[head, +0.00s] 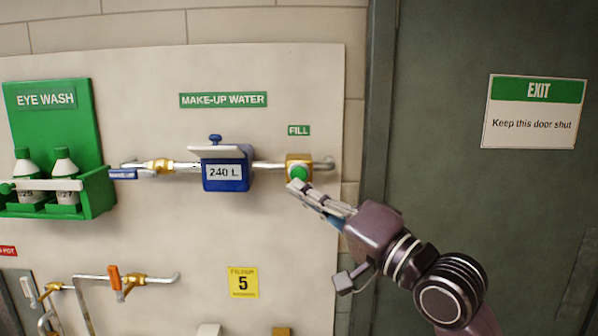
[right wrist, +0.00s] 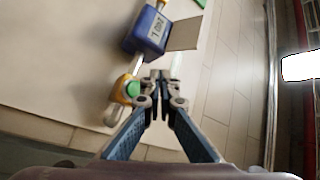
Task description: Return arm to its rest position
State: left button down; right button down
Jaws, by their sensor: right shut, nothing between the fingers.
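My right gripper (head: 297,186) is shut and empty. In the head view its fingertips are just below the green button (head: 299,173) on the brass FILL valve block (head: 291,160); I cannot tell whether they touch it. In the right wrist view the closed fingertips (right wrist: 160,75) are beside the green button (right wrist: 132,89), which shows to their left. My right arm (head: 410,255) reaches in from the lower right. My left gripper is not in view.
A blue meter (head: 226,172) reading 240 L sits on the pipe left of the valve block. A green eye wash holder (head: 97,192) with two bottles is at the left. A grey exit door (head: 440,150) is at the right.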

jog(key=shift+s, duration=0.3)
